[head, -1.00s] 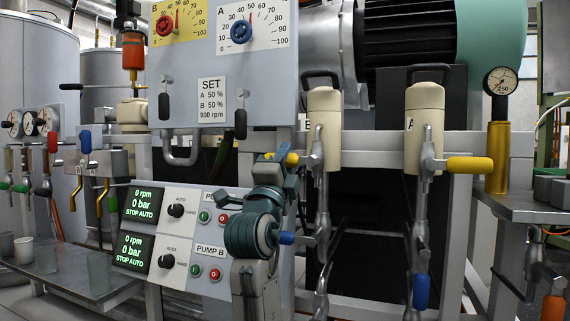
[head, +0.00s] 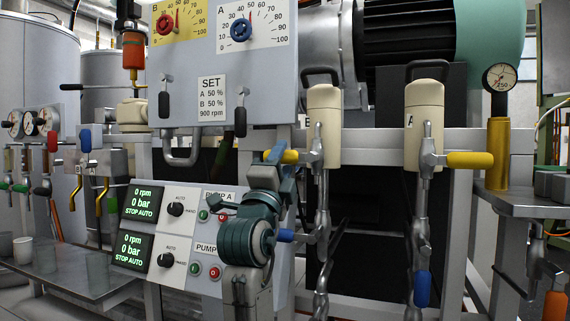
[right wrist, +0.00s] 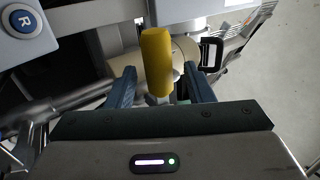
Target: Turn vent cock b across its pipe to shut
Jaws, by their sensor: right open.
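Vent cock b has a yellow handle (head: 289,156) that sticks out to the left of the vertical metal pipework under the cream cylinder (head: 325,105) on the left. My right gripper (head: 278,154) is at this handle, reaching up from below. In the right wrist view the yellow handle (right wrist: 157,60) stands between the two blue-grey fingers of my right gripper (right wrist: 161,76). The fingers are open, with a gap on each side of the handle. The gripper hides part of the handle in the head view. My left gripper is not in view.
A matching yellow handle (head: 469,159) points right at the other cream cylinder (head: 424,107). A blue handle (head: 285,236) sits just beside my right wrist. The pump panel (head: 197,235) is close behind my arm. A brass-coloured column with a gauge (head: 501,78) stands at the right.

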